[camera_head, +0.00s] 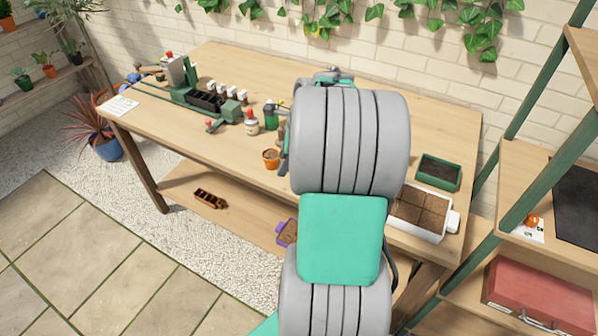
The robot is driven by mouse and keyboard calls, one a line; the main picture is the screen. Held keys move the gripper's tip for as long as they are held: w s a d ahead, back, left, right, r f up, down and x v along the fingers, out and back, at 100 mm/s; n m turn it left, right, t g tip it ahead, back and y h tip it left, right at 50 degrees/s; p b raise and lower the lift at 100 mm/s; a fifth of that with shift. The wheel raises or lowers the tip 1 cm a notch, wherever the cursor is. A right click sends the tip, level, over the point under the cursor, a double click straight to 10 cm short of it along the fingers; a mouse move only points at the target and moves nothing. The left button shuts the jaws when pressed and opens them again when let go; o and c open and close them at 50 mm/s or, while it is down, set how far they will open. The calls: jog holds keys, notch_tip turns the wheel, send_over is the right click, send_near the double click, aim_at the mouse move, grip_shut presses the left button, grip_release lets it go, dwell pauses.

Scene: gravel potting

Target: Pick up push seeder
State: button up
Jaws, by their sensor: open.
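No object shows clearly enough for me to name it the push seeder. A green device (172,97) with a long rail, a dark tray and a grey upright block stands on the left part of the workbench.
The wooden workbench (235,150) has a small terracotta pot (271,159) near its front edge. A green tray of soil (439,172) and a white tray with brown squares (397,201) lie right of my arm. A shelf with a red case (540,297) stands at right.

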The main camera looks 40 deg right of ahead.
jog(key=d+f+m, duration=0.1)
jog(key=d+m, duration=0.1)
jog(key=s+d+m, duration=0.1)
jog(key=d, duration=0.1)
jog(key=d+f+m, duration=0.1)
jog(key=d+m, duration=0.1)
jog(key=shift+s+d+f+m+t, duration=0.3)
jog(key=shift+d+f, duration=0.05)
jog(key=shift+d, duration=0.05)
jog(key=x, duration=0.7)
jog(key=shift+a+f, duration=0.15)
jog(key=shift+f, duration=0.05)
jog(key=shift+c, duration=0.5)
grip_shut()
